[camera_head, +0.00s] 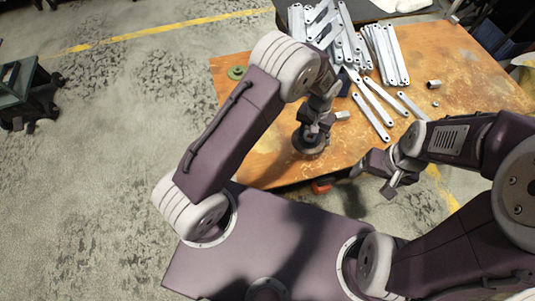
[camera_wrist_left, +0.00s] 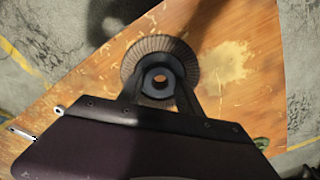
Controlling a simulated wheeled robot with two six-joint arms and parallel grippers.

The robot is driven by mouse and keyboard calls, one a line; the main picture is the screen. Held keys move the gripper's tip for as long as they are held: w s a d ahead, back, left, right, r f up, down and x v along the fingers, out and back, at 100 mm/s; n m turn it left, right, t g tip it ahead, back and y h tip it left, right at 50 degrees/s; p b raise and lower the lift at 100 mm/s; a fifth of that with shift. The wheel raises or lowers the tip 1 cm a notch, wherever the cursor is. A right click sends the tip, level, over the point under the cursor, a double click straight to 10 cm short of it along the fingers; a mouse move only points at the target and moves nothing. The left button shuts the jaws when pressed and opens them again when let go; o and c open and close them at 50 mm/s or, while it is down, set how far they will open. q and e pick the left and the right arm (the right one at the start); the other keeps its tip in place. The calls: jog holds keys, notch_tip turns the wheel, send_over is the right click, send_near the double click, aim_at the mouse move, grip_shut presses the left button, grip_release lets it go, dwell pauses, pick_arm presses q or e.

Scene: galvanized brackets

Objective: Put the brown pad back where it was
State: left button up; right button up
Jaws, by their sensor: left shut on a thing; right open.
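The brown pad looks like a round, ribbed grey-brown disc with a dark hub and a hole in its middle. In the left wrist view the pad (camera_wrist_left: 147,48) sits between the fingers of my left gripper (camera_wrist_left: 160,88), which is shut on its hub. In the head view the pad (camera_head: 309,146) shows as a dark disc below my left gripper (camera_head: 313,127), over the near part of the rusty orange table (camera_head: 275,165). I cannot tell whether the pad touches the table. My right gripper (camera_head: 376,178) is open and empty, off the table's near edge.
Several galvanized brackets (camera_head: 385,54) lie stacked and loose at the table's back and middle. Metal nuts (camera_head: 433,84) lie to the right. A green ring (camera_head: 236,73) lies near the left edge. The table's near left part is bare.

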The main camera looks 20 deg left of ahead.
pick_arm(q)
jog(key=shift+d+f, duration=0.15)
jog(key=shift+d, duration=0.25)
jog(key=b, duration=0.3)
send_over(277, 151)
jog(key=f, duration=0.6)
jog(key=shift+d+f, duration=0.2)
jog(key=shift+f, duration=0.15)
jog(key=shift+a+f, duration=0.1)
jog(key=shift+a, duration=0.2)
notch_tip(277, 151, down, 4)
jog(key=shift+s+r+b, duration=0.1)
jog(key=shift+r+b, duration=0.05)
jog(key=shift+b, duration=0.9)
jog(key=shift+f, duration=0.25)
jog(key=shift+r, duration=0.15)
jog(key=o, duration=1.3)
jog(key=shift+f, duration=0.2)
